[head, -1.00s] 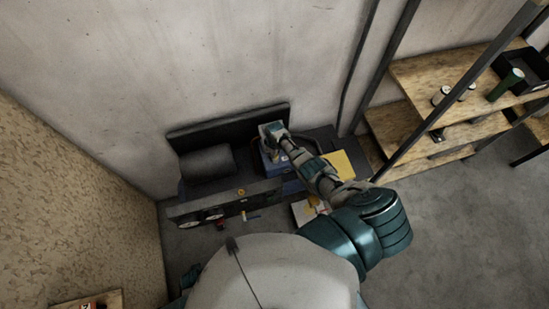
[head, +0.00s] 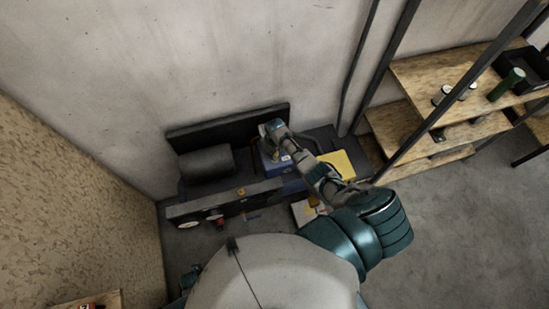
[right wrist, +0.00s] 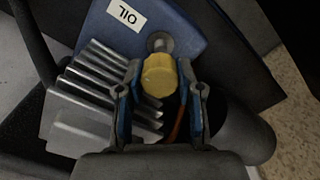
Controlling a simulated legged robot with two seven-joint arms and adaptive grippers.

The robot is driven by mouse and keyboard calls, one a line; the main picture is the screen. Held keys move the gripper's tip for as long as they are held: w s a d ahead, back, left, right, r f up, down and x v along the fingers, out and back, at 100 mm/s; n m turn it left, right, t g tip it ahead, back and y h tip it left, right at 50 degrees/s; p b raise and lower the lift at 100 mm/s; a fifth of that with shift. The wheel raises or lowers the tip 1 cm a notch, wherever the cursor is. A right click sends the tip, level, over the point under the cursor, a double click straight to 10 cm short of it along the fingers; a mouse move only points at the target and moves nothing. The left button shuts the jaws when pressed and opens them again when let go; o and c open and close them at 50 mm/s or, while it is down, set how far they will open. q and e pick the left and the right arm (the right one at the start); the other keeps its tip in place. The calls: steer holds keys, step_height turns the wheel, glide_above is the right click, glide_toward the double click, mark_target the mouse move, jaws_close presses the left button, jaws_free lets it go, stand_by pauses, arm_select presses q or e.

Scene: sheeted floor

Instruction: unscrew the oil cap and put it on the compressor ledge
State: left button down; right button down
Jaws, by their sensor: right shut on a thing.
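The yellow oil cap (right wrist: 160,76) sits between the two fingers of my right gripper (right wrist: 160,92), which is shut on it. A round grey fitting (right wrist: 160,42) shows just beyond the cap, on the blue housing (right wrist: 190,45) with the white OIL label (right wrist: 127,14). I cannot tell whether the cap still touches the fitting. In the head view my right gripper (head: 274,150) is over the blue housing (head: 283,166) of the compressor, and the cap is too small to make out. The compressor's dark front panel (head: 232,197) is left of it.
Silver fins (right wrist: 90,95) lie left of the cap. A dark cylinder (head: 206,163) and a dark upright plate (head: 225,124) are left of and behind my gripper. A yellow panel (head: 342,163) lies right. Wooden shelves (head: 440,75) stand at the far right; grey floor is clear there.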

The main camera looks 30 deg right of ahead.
steer(key=shift+r+p, duration=0.35)
steer(key=shift+r, duration=0.6)
arm_select(q)
steer(key=shift+r, duration=0.4)
arm_select(e)
steer(key=shift+r, duration=1)
